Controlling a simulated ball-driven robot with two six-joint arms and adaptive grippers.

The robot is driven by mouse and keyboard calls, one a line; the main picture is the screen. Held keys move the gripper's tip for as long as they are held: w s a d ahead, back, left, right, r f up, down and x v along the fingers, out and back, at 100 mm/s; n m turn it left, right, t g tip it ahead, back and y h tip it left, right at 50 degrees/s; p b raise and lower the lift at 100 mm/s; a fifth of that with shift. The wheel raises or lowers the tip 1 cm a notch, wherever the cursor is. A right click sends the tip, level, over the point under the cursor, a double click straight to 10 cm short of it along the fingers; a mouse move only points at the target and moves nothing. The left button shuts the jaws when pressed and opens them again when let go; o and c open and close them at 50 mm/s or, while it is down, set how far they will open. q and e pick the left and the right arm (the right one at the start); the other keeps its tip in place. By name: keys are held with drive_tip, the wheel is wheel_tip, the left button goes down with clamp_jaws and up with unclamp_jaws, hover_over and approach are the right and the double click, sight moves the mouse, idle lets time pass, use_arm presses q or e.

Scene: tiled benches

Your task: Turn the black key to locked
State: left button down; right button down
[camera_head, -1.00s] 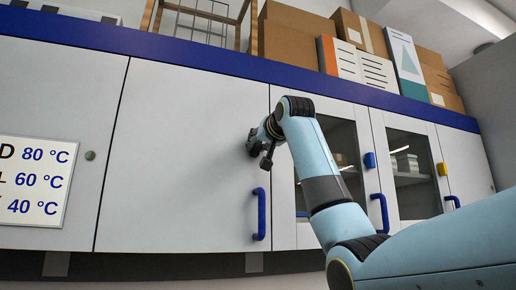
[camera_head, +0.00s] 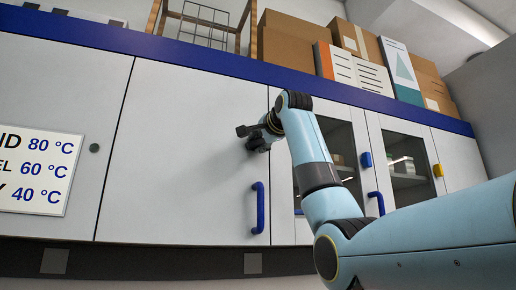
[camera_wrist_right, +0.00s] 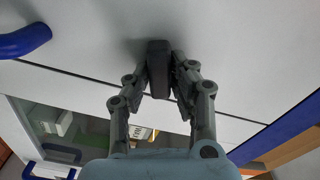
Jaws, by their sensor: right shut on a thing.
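The black key (camera_wrist_right: 158,70) shows in the right wrist view as a dark upright bar between the fingertips, against the pale cabinet door. My right gripper (camera_wrist_right: 160,76) is shut on it, one finger on each side. In the head view my right gripper (camera_head: 257,142) is at the upper right of the wide plain door (camera_head: 185,150), above its blue handle (camera_head: 258,207). The key is mostly hidden there by the gripper, and its lock cannot be made out. My left gripper is not in view.
Glass-fronted doors are to the right, with a blue knob (camera_head: 366,160) and a yellow knob (camera_head: 438,170). A round grey lock (camera_head: 94,148) and a temperature sign (camera_head: 38,172) are on the left door. Cardboard boxes (camera_head: 287,40) and a wire rack (camera_head: 204,22) stand on top.

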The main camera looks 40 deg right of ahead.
drive_tip(key=shift+f+m+b, duration=0.15)
drive_tip(key=shift+m+b, duration=0.9)
drive_tip(key=shift+m, duration=1.15)
drive_tip(key=c, duration=1.2)
unclamp_jaws()
drive_tip(key=shift+d, duration=0.1)
drive_tip(key=shift+o, duration=0.2)
drive_tip(key=shift+s, duration=0.1)
drive_tip(key=v, duration=1.1)
drive_tip(key=shift+s, duration=0.4)
drive_tip(key=shift+f, duration=0.1)
